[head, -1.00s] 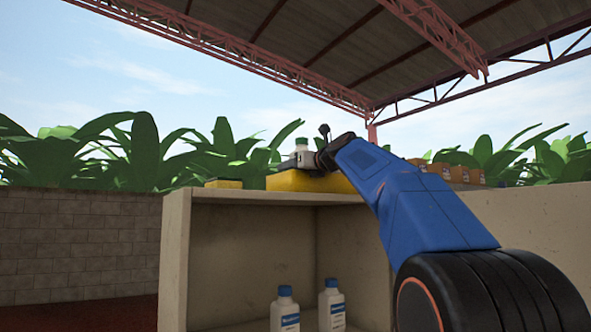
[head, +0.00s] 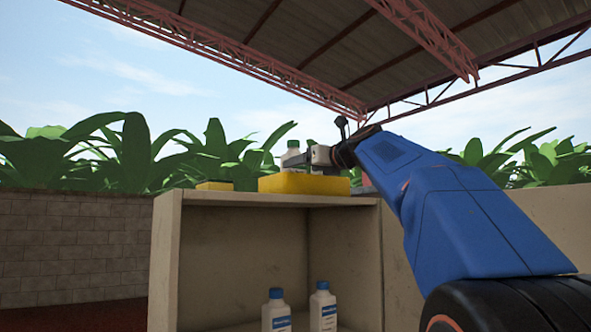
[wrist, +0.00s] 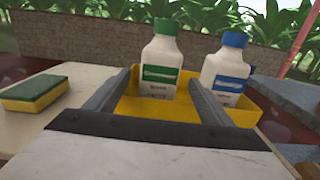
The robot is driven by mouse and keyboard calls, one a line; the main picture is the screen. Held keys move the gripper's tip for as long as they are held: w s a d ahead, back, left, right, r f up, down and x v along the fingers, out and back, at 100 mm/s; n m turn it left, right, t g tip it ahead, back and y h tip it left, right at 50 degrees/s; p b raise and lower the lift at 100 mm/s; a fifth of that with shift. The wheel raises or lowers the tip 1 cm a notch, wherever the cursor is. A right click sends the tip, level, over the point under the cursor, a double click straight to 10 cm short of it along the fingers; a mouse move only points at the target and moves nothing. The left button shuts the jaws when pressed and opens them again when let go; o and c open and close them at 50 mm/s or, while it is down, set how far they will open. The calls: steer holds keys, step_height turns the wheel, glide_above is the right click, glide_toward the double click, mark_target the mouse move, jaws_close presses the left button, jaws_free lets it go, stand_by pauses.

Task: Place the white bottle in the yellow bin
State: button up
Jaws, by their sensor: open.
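A white bottle with a green cap (wrist: 160,66) stands upright in the yellow bin (wrist: 243,117) in the wrist view. A second white bottle with a blue cap (wrist: 225,72) stands to its right, also seemingly in the bin. My gripper (wrist: 160,90) is open, its two fingers reaching over the bin towards either side of the green-capped bottle, with no clear contact. In the head view the bin (head: 303,185) sits on top of the cabinet, with a white bottle (head: 291,156) above its rim. My gripper (head: 297,160) is just right of that bottle and partly covers it.
A yellow-green sponge (wrist: 36,90) lies left of the bin on the cabinet top (wrist: 88,77). Two white, blue-capped bottles, left (head: 276,312) and right (head: 322,306), stand in the open cabinet (head: 167,250) below. A brick wall (head: 75,245) and plants are behind.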

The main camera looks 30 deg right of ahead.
steer(key=s, duration=0.7)
steer(key=shift+s, duration=0.2)
steer(key=shift+d, duration=0.1)
